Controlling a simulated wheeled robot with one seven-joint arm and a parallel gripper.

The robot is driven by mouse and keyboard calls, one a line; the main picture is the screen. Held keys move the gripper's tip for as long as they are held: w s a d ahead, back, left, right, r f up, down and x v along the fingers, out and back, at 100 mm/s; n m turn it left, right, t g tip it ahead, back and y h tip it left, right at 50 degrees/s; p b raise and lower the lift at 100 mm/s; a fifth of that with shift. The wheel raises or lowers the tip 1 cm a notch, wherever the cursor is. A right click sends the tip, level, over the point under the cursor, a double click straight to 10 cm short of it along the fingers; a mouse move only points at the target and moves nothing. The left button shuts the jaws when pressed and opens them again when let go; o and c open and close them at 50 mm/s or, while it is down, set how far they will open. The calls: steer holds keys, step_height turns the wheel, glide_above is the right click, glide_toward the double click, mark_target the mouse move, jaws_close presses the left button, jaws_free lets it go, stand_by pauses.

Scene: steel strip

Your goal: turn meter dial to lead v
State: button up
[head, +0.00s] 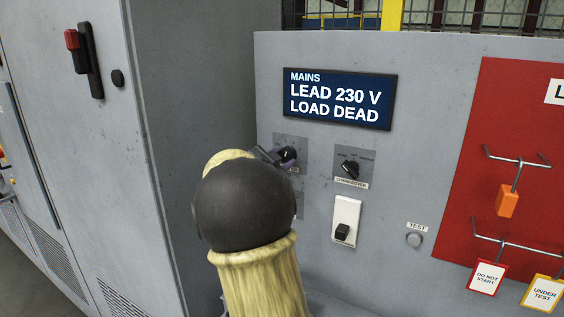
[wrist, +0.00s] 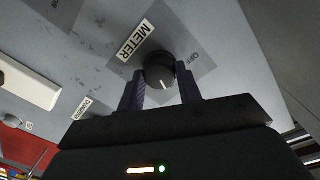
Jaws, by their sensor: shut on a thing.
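The meter dial is a round black knob (wrist: 159,70) with a white pointer line, on a grey plate beside a METER label (wrist: 136,41) in the wrist view. My gripper (wrist: 161,88) is shut on the knob, one finger on each side. In the wrist view the pointer line runs toward my gripper's body. An OFF mark shows on the plate; the other marks are hidden or too faint to read. In the head view the knob (head: 288,154) shows just past my arm, with part of my gripper (head: 268,156) against it.
A display (head: 338,98) above reads MAINS, LEAD 230 V, LOAD DEAD. Right of the dial is a changeover knob (head: 350,168), with a white switch (head: 345,220) below and a TEST button (head: 414,240). A red board (head: 520,130) holds hooks with tags. A grey cabinet stands left.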

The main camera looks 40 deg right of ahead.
steer(key=o, duration=1)
steer(key=b+v, duration=0.3)
steer(key=v, duration=1.4)
steer(key=shift+a+r, duration=0.1)
steer(key=shift+a, duration=0.15)
